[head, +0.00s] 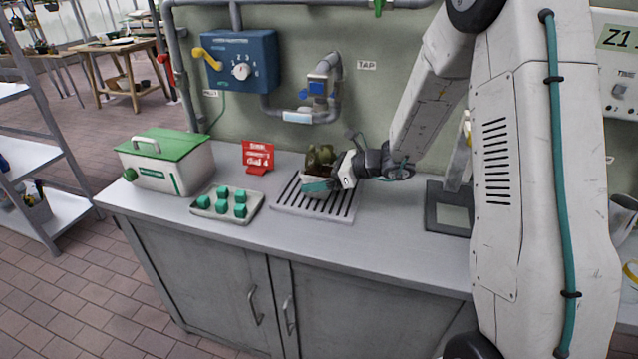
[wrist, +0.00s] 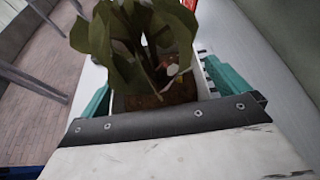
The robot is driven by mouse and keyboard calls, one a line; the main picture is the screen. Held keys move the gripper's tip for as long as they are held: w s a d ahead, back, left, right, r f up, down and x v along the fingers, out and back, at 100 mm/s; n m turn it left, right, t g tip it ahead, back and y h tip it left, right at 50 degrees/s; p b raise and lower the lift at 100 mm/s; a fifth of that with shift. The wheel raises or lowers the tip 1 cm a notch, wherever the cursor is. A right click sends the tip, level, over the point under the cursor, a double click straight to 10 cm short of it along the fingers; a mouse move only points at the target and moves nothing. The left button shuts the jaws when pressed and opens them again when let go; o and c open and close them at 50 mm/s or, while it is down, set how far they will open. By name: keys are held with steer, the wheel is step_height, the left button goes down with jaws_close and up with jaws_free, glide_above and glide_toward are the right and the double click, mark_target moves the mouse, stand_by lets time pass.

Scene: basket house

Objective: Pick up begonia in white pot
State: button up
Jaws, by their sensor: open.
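The begonia in the white pot (head: 320,157) stands on the slotted drain tray on the counter, its dark green-brown leaves above the pot. My gripper (head: 318,186) is at the pot's height, with a teal finger across the near side of the pot, hiding much of it. In the wrist view, the begonia (wrist: 125,45) is upright, with brown soil and a strip of pale pot rim visible. The open teal fingers of my gripper (wrist: 160,88) are on either side of the pot. I cannot tell whether they touch it.
The drain tray (head: 345,208) lies below the plant. A seedling tray (head: 255,209) with several teal blocks and a green-lidded box (head: 180,178) are to its left. A red sign (head: 258,157) stands behind. A grey framed stand (head: 432,212) is to the right. Pipes run along the wall.

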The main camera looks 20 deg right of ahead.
steer(key=c, duration=1.2)
steer(key=shift+r, duration=0.15)
